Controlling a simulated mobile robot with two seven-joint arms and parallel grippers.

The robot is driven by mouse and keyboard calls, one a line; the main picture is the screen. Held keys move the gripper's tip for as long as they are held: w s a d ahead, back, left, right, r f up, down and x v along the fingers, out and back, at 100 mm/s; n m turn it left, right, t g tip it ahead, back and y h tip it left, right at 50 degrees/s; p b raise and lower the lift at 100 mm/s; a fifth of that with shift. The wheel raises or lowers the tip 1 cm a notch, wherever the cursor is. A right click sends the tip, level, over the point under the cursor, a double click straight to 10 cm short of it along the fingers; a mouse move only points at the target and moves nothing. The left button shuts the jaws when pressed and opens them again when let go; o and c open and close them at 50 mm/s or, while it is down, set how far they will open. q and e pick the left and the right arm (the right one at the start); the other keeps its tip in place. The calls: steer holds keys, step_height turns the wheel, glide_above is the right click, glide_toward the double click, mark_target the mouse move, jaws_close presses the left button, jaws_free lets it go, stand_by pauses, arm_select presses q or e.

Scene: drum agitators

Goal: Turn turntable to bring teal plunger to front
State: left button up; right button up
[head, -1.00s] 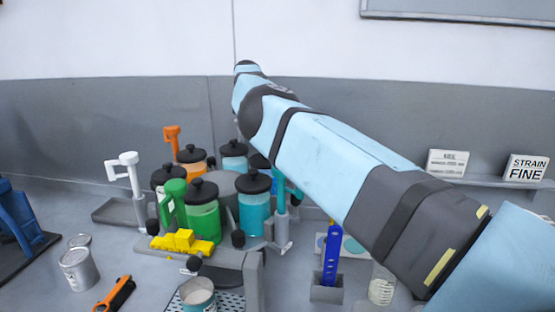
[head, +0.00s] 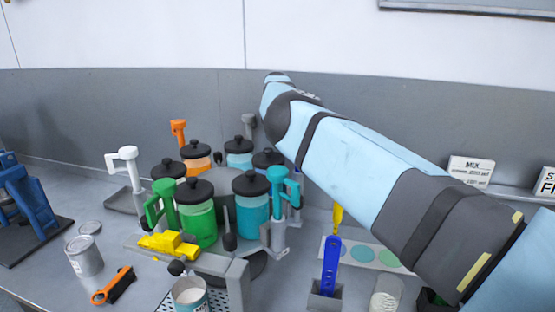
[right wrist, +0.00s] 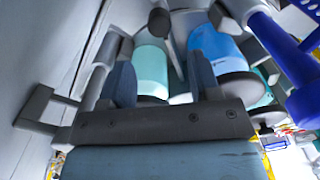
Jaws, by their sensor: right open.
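The turntable (head: 229,214) carries several lidded jars, largely hiding its surface. The teal plunger (head: 280,185) stands upright at its right side, beside the teal jar (head: 251,210). A green plunger (head: 161,203) stands at the front left, an orange one (head: 178,131) at the back left and a grey one (head: 249,126) at the back. My right arm reaches from the right to behind the turntable; its gripper is hidden in the head view. In the right wrist view, my right gripper (right wrist: 163,82) is open, fingers apart, close to a pale aqua jar (right wrist: 151,66) and a blue jar (right wrist: 214,48). My left gripper is not in view.
A white plunger-like stand (head: 127,160) is left of the turntable. A blue tool (head: 331,266) stands in a holder at the right. The back wall is close.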

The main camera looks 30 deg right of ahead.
step_height(320, 180, down, 9)
steer(key=shift+d+r+p, duration=0.1)
steer(key=shift+r+p, duration=0.1)
steer(key=shift+p, duration=0.6)
jaws_close()
